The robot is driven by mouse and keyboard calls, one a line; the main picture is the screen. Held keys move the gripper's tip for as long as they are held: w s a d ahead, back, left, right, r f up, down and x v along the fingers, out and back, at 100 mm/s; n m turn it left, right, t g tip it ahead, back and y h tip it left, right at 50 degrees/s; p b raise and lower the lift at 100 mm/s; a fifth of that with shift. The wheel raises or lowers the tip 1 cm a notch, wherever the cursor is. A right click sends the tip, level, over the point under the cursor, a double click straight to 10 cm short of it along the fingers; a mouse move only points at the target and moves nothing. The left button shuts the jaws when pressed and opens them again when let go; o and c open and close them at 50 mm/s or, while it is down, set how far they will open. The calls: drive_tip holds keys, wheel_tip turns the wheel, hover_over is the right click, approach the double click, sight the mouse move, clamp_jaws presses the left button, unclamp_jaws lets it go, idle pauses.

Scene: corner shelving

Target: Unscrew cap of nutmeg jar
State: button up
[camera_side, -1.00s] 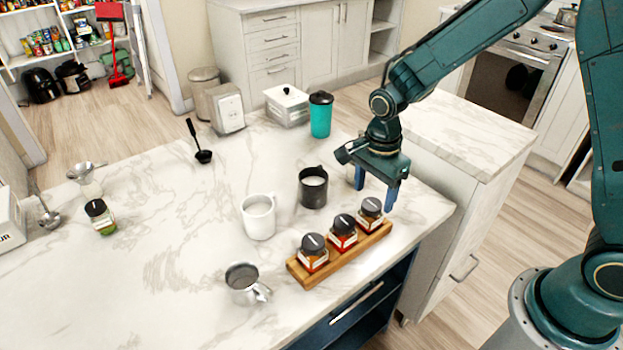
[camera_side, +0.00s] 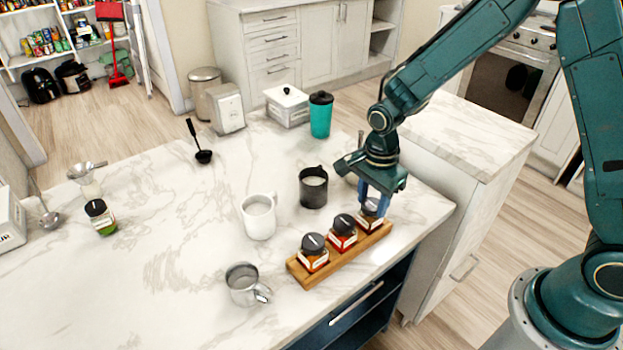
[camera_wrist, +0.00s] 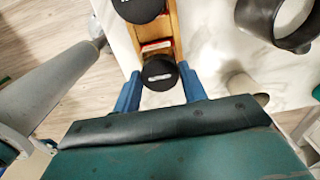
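Three small spice jars with black caps stand in a row in a wooden rack near the counter's right edge: a left jar (camera_side: 312,257), a middle jar (camera_side: 343,236) and a right jar (camera_side: 370,222). Their labels are too small to read, so I cannot tell which is nutmeg. My gripper (camera_side: 374,205) points down over the right jar, its blue fingers on either side of the cap. In the wrist view my gripper (camera_wrist: 161,70) has its fingers spread, with the black cap (camera_wrist: 160,73) between them and small gaps seeming to show at its sides.
The wooden rack (camera_side: 298,275) sits by the counter edge. Another black-capped jar (camera_side: 101,218) with green contents is far left. The middle-left counter is clear.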

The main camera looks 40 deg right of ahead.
drive_tip(key=shift+n, duration=2.3)
drive_tip(key=shift+n, duration=1.2)
drive_tip(key=shift+r+n, duration=0.1)
drive_tip(key=shift+n, duration=1)
drive_tip(key=shift+n, duration=0.3)
drive_tip(key=shift+n, duration=2)
